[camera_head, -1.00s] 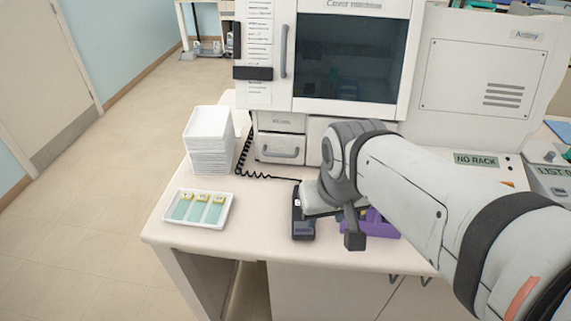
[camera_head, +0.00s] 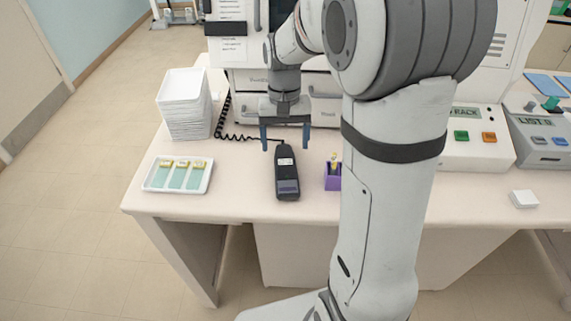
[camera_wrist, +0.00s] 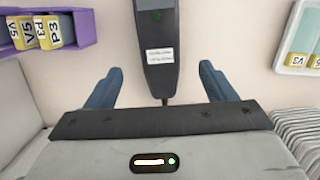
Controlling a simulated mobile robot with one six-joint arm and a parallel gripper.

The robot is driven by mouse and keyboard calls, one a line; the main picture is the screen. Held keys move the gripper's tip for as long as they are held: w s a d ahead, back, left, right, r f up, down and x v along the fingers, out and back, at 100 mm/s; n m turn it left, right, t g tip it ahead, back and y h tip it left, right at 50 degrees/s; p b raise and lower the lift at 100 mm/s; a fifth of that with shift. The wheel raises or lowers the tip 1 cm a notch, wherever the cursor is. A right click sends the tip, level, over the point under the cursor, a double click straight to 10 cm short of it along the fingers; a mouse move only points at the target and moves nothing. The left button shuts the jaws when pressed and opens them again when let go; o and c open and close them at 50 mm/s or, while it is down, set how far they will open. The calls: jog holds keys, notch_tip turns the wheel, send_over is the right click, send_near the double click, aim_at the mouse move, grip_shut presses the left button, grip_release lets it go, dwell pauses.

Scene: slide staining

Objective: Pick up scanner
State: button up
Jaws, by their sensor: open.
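The scanner (camera_head: 286,172) is a black handheld device with a white label. It lies on the table, its coiled black cord running back to the left. My gripper (camera_head: 285,146) is open and points down above the scanner's back, corded end, with one finger to each side. In the wrist view the scanner (camera_wrist: 158,45) runs down from the top edge. Its labelled end lies between the spread blue-grey fingers (camera_wrist: 159,88), apart from both. The scanner's far end is cut off at the top of the wrist view.
A white tray of slides (camera_head: 150,187) and a stack of white trays (camera_head: 184,120) stand left of the scanner. A purple rack (camera_head: 332,183) is close on its right, partly behind my arm. The machine's drawers are behind. The table front edge is near.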

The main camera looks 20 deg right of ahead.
aim_at(286, 166)
jog(key=f, duration=0.2)
jog(key=s+f, duration=0.1)
jog(key=f, duration=0.1)
jog(key=s+f+p, duration=0.1)
jog(key=f, duration=0.1)
jog(key=shift+a+f, duration=0.15)
jog(key=shift+f, duration=0.35)
jog(key=shift+c, duration=0.3)
jog(key=c, duration=1.1)
jog(key=shift+c, duration=0.2)
